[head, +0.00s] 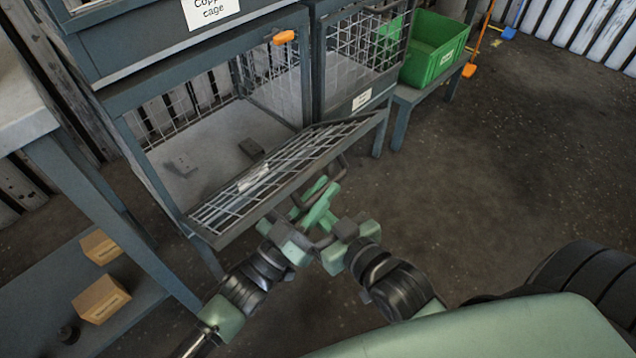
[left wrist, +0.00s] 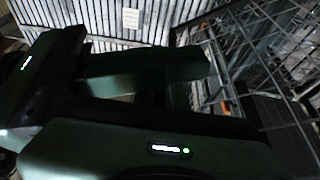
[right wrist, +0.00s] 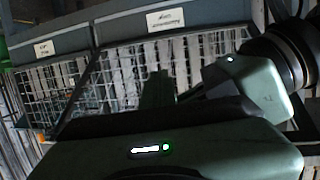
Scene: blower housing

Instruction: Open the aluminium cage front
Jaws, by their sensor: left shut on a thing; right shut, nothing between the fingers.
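The aluminium cage front (head: 283,172), a wire mesh panel in a dark frame, is tipped down and outward from the open cage (head: 205,150), sloping. My left gripper (head: 316,200) is at the panel's outer edge, shut on what looks like its handle; the exact contact is partly hidden. Mesh (left wrist: 262,50) shows close at the right of the left wrist view. My right gripper (head: 323,240) is shut and empty just below the left one, overlapping it in the picture. The right wrist view shows labelled mesh (right wrist: 180,55); I cannot tell which panel it is.
An orange latch (head: 284,37) sits on the cage frame's top edge. A closed mesh cage (head: 362,50) and a green crate (head: 432,48) stand to the right. A bench with cardboard boxes (head: 101,298) is at left.

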